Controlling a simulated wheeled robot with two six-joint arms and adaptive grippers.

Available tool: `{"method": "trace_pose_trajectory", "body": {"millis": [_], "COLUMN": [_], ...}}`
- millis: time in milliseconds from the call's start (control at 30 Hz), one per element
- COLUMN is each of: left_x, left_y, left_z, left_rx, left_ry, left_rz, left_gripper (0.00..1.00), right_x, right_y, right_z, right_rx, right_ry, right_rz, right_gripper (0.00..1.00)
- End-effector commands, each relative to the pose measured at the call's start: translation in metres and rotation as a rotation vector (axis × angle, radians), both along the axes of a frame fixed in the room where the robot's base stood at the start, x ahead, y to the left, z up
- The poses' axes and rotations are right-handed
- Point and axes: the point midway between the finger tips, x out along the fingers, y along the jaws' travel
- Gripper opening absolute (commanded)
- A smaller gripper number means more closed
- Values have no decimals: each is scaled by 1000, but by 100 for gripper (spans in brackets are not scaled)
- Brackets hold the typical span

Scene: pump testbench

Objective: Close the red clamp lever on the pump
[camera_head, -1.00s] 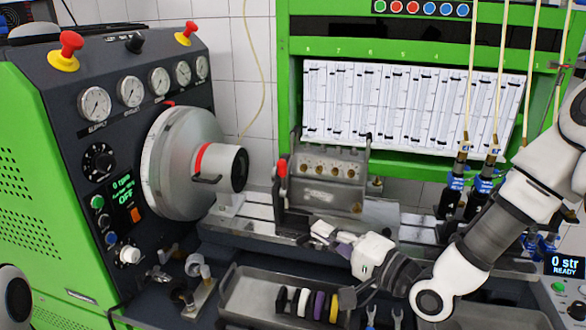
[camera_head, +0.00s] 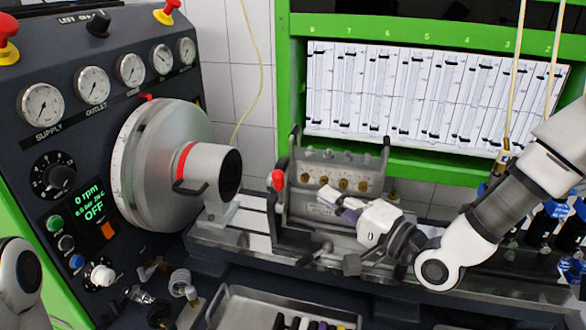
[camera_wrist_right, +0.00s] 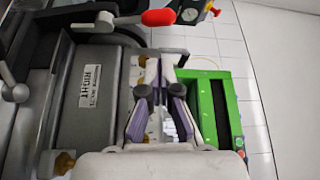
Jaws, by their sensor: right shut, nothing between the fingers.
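The red clamp lever (camera_head: 277,180) shows as a red knob at the left end of the grey pump (camera_head: 338,177), in the middle of the head view. In the right wrist view the red handle (camera_wrist_right: 158,17) sits at the top, on a metal arm running left. My right gripper (camera_head: 332,198) is in front of the pump body, to the right of the red knob and slightly lower, apart from it. It is shut and empty; its fingers (camera_wrist_right: 158,105) point up toward the handle in the wrist view. My left gripper is not in view.
A large grey drive wheel with a coupling (camera_head: 205,172) stands left of the pump. A metal rail (camera_head: 245,243) runs below it. A grey tray (camera_head: 232,297) lies in front. A green frame with a white gauge panel (camera_head: 420,100) stands behind.

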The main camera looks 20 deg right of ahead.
Motion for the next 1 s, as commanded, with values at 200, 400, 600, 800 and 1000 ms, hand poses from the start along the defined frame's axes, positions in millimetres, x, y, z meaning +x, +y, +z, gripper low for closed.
{"method": "trace_pose_trajectory", "body": {"millis": [200,400,600,800,1000], "left_x": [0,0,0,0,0], "left_y": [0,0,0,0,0], "left_z": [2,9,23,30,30], "left_rx": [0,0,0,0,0], "left_ry": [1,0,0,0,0], "left_rz": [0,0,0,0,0], "left_gripper": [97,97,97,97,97], "right_x": [4,25,63,85,89], "right_y": [2,15,34,45,47], "right_z": [1,3,7,8,6], "right_rx": [-4,-9,-8,-2,0], "right_ry": [0,0,1,0,0], "right_rz": [0,4,3,1,0], "right_gripper": [0,0,0,0,0]}}
